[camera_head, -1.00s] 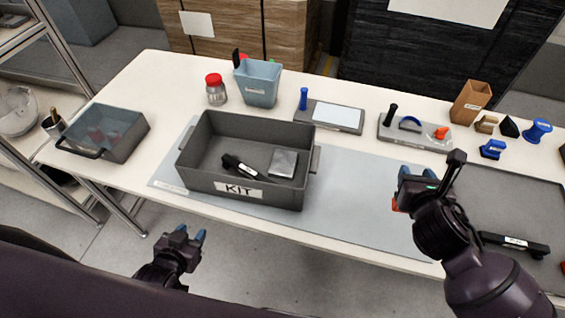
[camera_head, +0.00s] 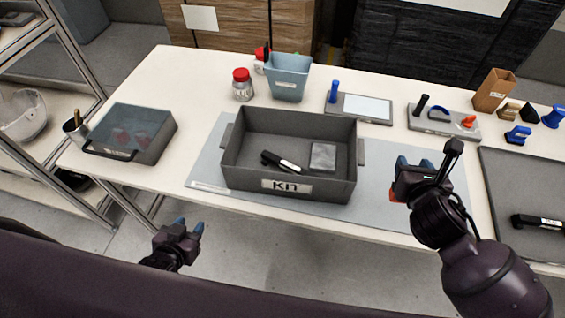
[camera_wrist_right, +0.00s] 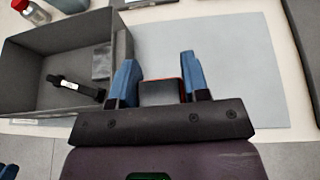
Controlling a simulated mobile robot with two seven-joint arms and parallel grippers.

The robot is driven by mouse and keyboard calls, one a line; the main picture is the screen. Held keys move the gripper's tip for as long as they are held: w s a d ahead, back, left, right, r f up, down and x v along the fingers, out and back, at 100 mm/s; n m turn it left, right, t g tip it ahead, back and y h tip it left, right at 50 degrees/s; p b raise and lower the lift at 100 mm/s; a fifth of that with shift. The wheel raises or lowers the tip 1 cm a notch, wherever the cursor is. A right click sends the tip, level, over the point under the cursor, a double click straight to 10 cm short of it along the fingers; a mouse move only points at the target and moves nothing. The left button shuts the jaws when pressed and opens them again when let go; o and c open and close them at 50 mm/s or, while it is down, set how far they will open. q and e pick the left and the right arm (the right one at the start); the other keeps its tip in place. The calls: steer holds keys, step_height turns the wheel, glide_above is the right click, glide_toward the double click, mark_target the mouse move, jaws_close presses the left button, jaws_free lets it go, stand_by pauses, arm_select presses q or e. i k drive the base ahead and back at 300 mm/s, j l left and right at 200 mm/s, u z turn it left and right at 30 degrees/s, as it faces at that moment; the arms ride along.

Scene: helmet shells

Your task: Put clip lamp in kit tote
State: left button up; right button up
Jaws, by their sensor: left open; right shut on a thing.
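The grey kit tote (camera_head: 357,160) stands on the table with a KIT label on its front. It holds a black tool with a white label (camera_head: 282,162) and a flat grey square (camera_head: 323,156). My right gripper (camera_head: 416,168) is right of the tote, above the mat, shut on a small dark block with orange-red edges (camera_wrist_right: 163,92), which may be the clip lamp. In the head view most of this block is hidden. The right wrist view shows it between the blue fingertips, with the tote (camera_wrist_right: 122,48) on the left. My left gripper (camera_head: 190,229) is open and empty in front of the table.
A lidded clear-topped box (camera_head: 150,145) stands left of the tote. A red-capped jar (camera_head: 242,86) and blue bin (camera_head: 287,78) stand behind it. A dark tray (camera_head: 520,185) with a black tool is at right. The mat (camera_head: 395,208) is bare right of the tote.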

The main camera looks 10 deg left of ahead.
mark_target(265, 150)
steer(key=j, duration=0.6)
steer(key=k+j+z, duration=0.15)
steer(key=j, duration=1.1)
steer(key=k+z, duration=0.05)
